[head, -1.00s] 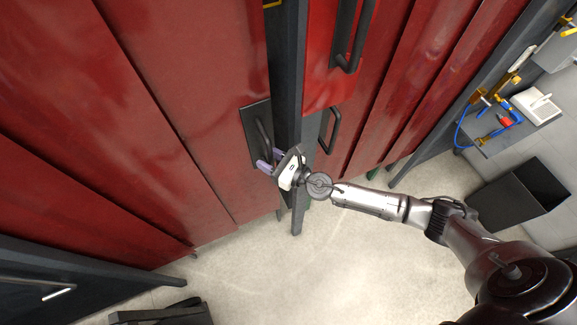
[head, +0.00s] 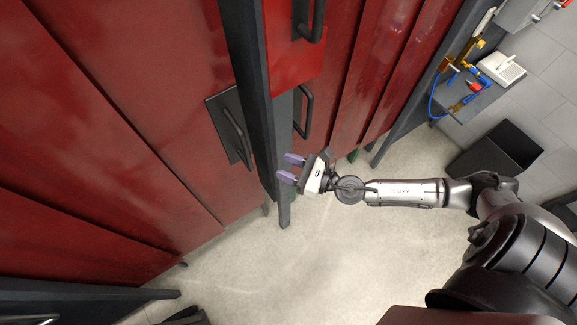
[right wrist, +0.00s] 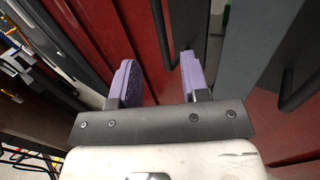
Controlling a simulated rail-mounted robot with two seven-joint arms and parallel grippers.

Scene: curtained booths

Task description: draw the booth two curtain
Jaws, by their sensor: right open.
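A red panelled curtain (head: 150,85) fills the left of the head view. Its edge, with a dark plate and bar handle (head: 237,135), lies close beside a dark grey post (head: 262,130). Another red curtain (head: 362,75) with a dark handle (head: 306,112) is right of the post. I cannot tell which is booth two. My right gripper (head: 289,168) is open and empty, in front of the post's lower part and apart from the left handle. In the right wrist view its purple fingers (right wrist: 157,75) are spread, with red panels and dark bars beyond. My left gripper is out of view.
A shelf with tools and a white device (head: 501,68) is at the upper right. A black open bin (head: 497,150) stands on the floor below it. The pale floor (head: 300,260) in front of the curtains is mostly clear.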

